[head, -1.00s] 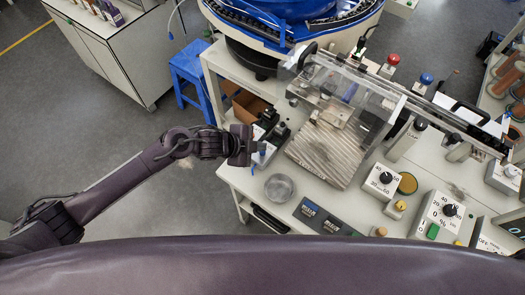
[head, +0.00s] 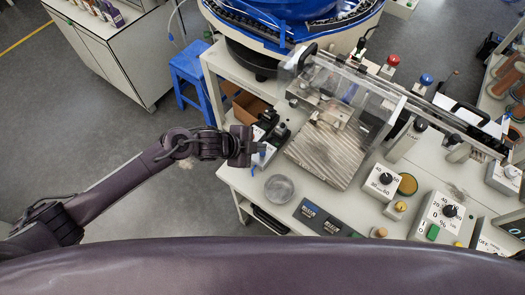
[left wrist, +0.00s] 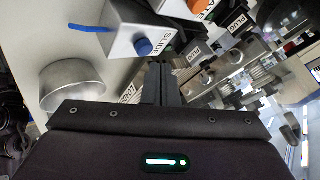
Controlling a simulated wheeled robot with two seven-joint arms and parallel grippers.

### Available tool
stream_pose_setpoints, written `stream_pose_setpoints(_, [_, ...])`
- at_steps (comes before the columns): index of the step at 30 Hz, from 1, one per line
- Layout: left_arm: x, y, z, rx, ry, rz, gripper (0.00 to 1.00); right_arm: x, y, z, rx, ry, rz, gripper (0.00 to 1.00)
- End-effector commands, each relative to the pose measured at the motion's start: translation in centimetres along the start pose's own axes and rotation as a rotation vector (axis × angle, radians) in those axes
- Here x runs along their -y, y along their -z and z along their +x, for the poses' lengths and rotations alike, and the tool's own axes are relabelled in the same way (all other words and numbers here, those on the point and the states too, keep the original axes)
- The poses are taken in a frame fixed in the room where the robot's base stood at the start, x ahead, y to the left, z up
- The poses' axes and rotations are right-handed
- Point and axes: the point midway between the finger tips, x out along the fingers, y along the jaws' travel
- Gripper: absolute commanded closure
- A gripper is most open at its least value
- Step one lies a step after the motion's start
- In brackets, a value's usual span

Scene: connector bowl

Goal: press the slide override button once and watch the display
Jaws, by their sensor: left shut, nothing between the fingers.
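In the left wrist view a white box (left wrist: 118,33) marked SLIDE carries a round blue button (left wrist: 144,46). The box (head: 262,158) is partly behind my left gripper in the head view. My left gripper (head: 259,147) is shut and empty beside it. In the left wrist view its fingertips (left wrist: 160,66) are close to the blue button, just to its right; I cannot tell whether they touch. My right gripper is not in view.
A clear-covered machine with a ribbed metal plate (head: 324,152) stands right of the gripper. A round metal dish (head: 279,188) is just in front. Knob boxes (head: 383,180) stand to the right. In the left wrist view an orange button (left wrist: 198,5) sits near the blue one.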

Motion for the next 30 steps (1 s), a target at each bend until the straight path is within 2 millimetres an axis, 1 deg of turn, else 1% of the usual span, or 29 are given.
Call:
stream_pose_setpoints(19, [-0.01,-0.01,0.01,0.000,0.000,0.000,1.00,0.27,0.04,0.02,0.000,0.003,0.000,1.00])
stream_pose_setpoints(30, [-0.43,-0.44,0.61,0.000,0.001,-0.001,1.00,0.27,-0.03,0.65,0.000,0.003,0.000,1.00])
